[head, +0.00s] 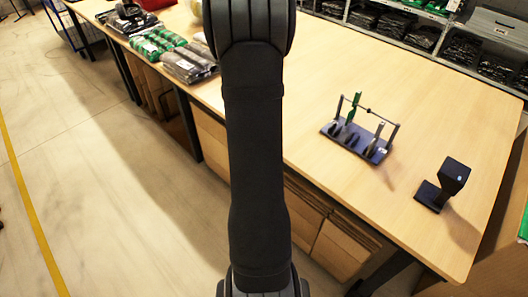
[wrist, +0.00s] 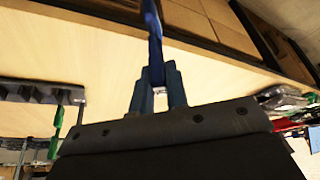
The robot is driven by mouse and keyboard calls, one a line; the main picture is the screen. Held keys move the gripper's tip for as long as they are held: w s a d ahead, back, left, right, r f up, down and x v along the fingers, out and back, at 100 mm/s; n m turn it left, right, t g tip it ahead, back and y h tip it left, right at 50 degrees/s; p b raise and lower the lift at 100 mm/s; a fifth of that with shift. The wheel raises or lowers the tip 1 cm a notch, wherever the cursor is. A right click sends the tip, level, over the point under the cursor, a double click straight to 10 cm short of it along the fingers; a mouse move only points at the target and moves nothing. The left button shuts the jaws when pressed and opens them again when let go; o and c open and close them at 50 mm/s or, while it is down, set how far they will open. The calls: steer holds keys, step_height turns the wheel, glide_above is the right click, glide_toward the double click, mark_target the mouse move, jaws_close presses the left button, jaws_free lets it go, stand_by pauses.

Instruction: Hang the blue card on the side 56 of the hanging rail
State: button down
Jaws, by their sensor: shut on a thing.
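The blue card (wrist: 154,32) is held between the fingertips of my gripper (wrist: 157,78) in the wrist view, and it runs up out of the frame. My gripper is shut on it, above the table. The hanging rail (head: 369,110) stands on a dark base on the table in the head view. A green card (head: 354,105) hangs near its left end. Part of the rail (wrist: 82,112) and the green card (wrist: 57,132) show at the left of the wrist view, apart from my gripper. My arm hides my gripper and the blue card in the head view. I cannot read the side marks.
A dark scanner-like stand (head: 445,183) is right of the rail. Packed garments (head: 165,45) lie at the table's far left. Shelves with dark packs (head: 420,37) stand behind. The wooden table (head: 300,105) is clear around the rail.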

steer(key=w+a+r+m, duration=0.15)
steer(key=w+r, duration=0.35)
steer(key=r, duration=0.7)
steer(key=w+d+r+m+h, duration=0.15)
steer(key=w+d, duration=0.25)
steer(key=d, duration=0.4)
steer(key=w+d+r+y, duration=0.1)
steer(key=w+d+r, duration=0.25)
steer(key=d, duration=0.45)
steer(key=d+r+m+h, duration=0.1)
steer(key=d+r, duration=0.1)
steer(key=d, duration=1)
steer(key=d+r+m, duration=0.1)
steer(key=d+r, duration=0.2)
steer(key=d, duration=0.8)
steer(key=s+d+f+m+g+h, duration=0.1)
steer(key=s+d+f+m, duration=0.35)
steer(key=d, duration=0.75)
steer(key=shift+n, duration=0.95)
steer(key=shift+s+a+f, duration=0.5)
steer(key=shift+a+f, duration=0.1)
steer(key=shift+f, duration=1.2)
steer(key=shift+s+a+f, duration=0.5)
steer(key=shift+a+f, duration=0.15)
steer(key=shift+f, duration=1.2)
steer(key=shift+s+a+f, duration=0.5)
steer(key=shift+a+f, duration=0.1)
steer(key=shift+f, duration=1.2)
steer(key=shift+d+f, duration=0.1)
steer(key=shift+f, duration=0.55)
